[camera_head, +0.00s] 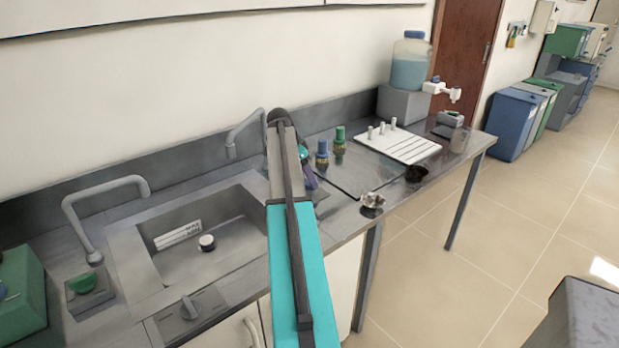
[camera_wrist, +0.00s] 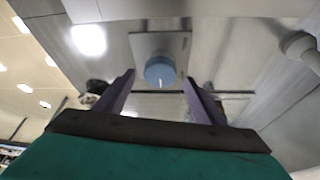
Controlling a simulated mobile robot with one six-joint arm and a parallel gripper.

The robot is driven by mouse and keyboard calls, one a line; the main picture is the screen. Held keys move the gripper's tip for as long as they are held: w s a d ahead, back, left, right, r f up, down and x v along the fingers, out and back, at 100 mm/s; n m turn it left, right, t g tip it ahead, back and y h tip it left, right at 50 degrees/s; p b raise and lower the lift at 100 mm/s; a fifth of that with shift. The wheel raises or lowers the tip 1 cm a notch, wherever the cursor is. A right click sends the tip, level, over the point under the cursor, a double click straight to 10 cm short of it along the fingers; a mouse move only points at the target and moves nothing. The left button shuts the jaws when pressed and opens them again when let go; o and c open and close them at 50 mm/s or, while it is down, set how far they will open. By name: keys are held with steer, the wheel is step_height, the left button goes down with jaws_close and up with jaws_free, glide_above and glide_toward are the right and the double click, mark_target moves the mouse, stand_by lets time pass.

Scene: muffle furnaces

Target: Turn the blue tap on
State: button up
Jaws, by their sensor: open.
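In the wrist view, a round blue tap knob (camera_wrist: 160,70) with a small white mark sits on a square grey plate (camera_wrist: 181,42) on the metal worktop. My gripper (camera_wrist: 158,80) is open, with its two purple fingers apart on either side of the knob in this view; I see no contact. In the head view, purple parts of my gripper (camera_head: 309,179) show beside my arm at the right of the sink. The blue knob is not visible there, apparently hidden behind my arm.
A grey faucet (camera_head: 245,130) stands left of my arm behind the sink (camera_head: 165,275). A green knob (camera_head: 83,283) is at the far left. Blue (camera_head: 322,152) and green (camera_head: 339,140) topped fittings stand right of my gripper. A metal crucible (camera_head: 373,200) is near the front edge.

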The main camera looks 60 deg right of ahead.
steer(key=shift+x, duration=1.1)
steer(key=c, duration=1)
steer(key=shift+s+d, duration=0.1)
steer(key=shift+d, duration=0.1)
steer(key=shift+c, duration=0.3)
steer(key=shift+a, duration=0.15)
